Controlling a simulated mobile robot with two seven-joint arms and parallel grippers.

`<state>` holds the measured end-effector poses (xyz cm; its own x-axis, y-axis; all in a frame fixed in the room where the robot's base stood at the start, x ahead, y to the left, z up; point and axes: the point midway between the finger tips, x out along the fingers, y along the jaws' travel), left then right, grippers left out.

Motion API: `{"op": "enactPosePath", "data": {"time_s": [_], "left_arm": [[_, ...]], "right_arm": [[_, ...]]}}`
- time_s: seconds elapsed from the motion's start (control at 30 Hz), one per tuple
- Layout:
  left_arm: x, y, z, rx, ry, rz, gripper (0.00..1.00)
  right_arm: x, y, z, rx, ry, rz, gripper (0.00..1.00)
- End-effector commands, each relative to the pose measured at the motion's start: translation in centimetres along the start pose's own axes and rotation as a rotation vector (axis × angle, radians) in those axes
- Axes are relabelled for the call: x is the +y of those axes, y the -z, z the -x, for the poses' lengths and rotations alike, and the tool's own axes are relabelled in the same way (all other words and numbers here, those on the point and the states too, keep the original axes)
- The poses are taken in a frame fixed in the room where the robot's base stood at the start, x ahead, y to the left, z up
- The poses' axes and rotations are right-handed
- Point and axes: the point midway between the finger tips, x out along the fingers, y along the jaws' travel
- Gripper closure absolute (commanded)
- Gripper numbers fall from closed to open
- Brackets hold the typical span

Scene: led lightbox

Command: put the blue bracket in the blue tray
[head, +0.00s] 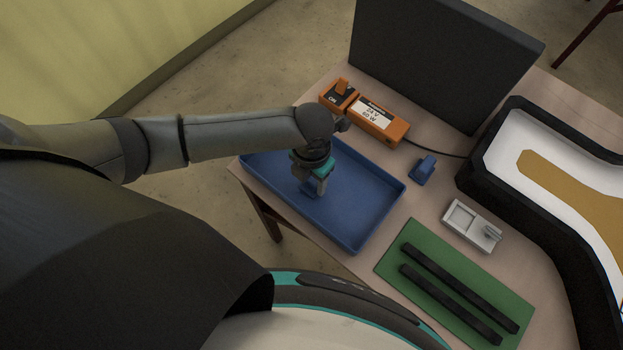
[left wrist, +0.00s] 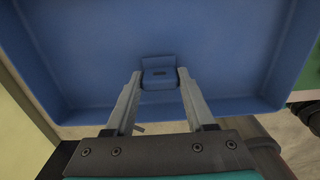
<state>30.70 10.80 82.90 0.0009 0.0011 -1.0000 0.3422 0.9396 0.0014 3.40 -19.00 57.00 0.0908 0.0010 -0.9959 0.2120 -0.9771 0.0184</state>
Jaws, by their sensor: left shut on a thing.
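The blue tray (head: 365,215) lies on the table below my left arm, and its floor and walls fill much of the left wrist view (left wrist: 70,60). My left gripper (head: 314,187) is over the inside of the tray, pointing down. It is shut on a small blue bracket (head: 308,189). In the left wrist view the bracket (left wrist: 158,76) sits between the fingertips (left wrist: 158,82). I cannot tell whether the bracket touches the tray floor. A second blue bracket (head: 423,169) stands on the table, right of the tray. My right gripper is not in view.
An orange power supply (head: 375,120) and an orange switch box (head: 339,95) stand behind the tray. A dark panel (head: 440,55) stands at the back. A green mat (head: 400,262) with two black bars, a grey holder (head: 471,226) and a black-walled lightbox (head: 475,185) are on the right.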

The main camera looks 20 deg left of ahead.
Motion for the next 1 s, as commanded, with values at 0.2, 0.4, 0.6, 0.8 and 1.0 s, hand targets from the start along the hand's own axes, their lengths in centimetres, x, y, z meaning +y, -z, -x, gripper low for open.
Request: {"op": "enactPosePath", "data": {"time_s": [0.2, 0.4, 0.6, 0.8, 1.0], "left_arm": [[0.0, -0.07, -0.21, -0.002, 0.0, -0.001, 1.0], [0.01, -0.06, -0.59, -0.002, 0.0, 0.0, 1.0], [0.0, -0.04, -0.52, -0.001, 0.0, 0.0, 0.24], [-0.01, -0.03, -0.51, -0.001, 0.001, 0.0, 0.15], [-0.01, -0.05, -0.01, -0.002, 0.001, 0.0, 0.15]], "right_arm": [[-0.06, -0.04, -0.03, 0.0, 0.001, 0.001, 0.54], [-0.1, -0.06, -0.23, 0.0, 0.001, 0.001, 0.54], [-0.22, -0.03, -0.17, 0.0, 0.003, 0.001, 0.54], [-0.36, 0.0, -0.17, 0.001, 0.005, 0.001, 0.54], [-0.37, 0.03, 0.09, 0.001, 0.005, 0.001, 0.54]]}}
